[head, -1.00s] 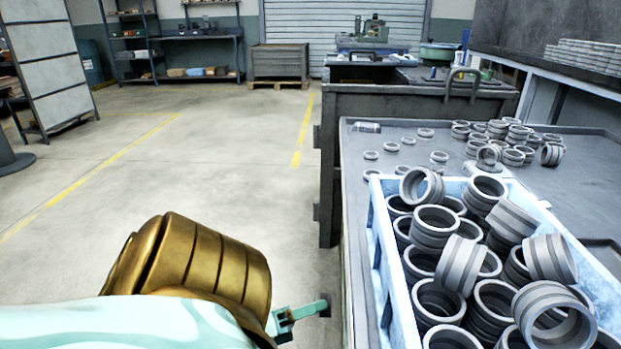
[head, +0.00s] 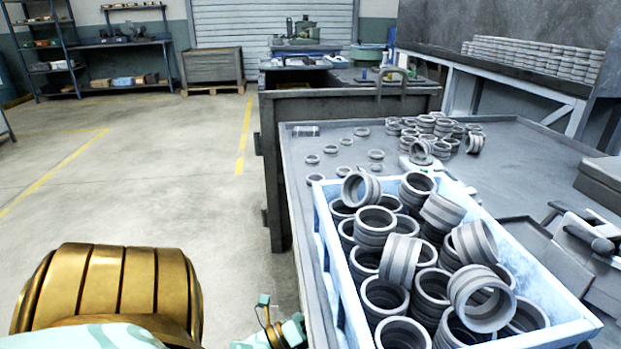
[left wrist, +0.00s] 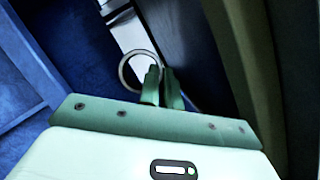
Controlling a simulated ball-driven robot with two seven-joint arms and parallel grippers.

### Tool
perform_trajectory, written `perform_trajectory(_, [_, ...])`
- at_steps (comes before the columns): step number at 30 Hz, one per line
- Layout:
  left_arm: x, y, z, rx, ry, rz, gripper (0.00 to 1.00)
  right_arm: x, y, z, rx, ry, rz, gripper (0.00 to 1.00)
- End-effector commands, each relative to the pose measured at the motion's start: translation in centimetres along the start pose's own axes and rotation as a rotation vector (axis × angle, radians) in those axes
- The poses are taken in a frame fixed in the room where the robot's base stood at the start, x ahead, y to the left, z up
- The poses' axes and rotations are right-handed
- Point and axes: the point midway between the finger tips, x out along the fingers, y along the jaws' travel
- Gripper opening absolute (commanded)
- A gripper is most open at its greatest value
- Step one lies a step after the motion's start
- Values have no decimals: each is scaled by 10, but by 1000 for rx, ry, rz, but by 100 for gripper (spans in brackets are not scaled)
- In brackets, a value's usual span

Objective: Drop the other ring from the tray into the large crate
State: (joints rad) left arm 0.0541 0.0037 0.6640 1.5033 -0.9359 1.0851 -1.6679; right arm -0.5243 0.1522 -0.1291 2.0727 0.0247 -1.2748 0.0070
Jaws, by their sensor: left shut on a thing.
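My left gripper (head: 276,326) is low in the head view, left of the bench, partly cut off by the bottom edge. In the left wrist view its green fingers (left wrist: 162,88) are shut on a thin metal ring (left wrist: 126,68), which sticks out to their left. A large light-blue crate (head: 332,238) stands on the bench, heaped with thick grey rings. The held ring is outside this crate, to its left. I cannot tell which surface is the tray. My right gripper is not in view.
The grey bench (head: 297,190) has a raised rim along its left side. Several loose rings (head: 430,125) lie behind the crate. A grey device (head: 590,235) sits to the crate's right. The floor (head: 150,180) left of the bench is clear.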

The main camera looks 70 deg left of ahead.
Motion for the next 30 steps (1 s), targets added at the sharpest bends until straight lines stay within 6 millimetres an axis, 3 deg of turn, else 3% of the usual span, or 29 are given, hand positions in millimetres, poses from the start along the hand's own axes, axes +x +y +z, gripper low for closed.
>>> perform_trajectory(15, [54,0,-22,-2,-2,0,0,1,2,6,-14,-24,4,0])
perform_trajectory(30, [64,0,-26,-1,0,0,0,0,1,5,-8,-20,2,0])
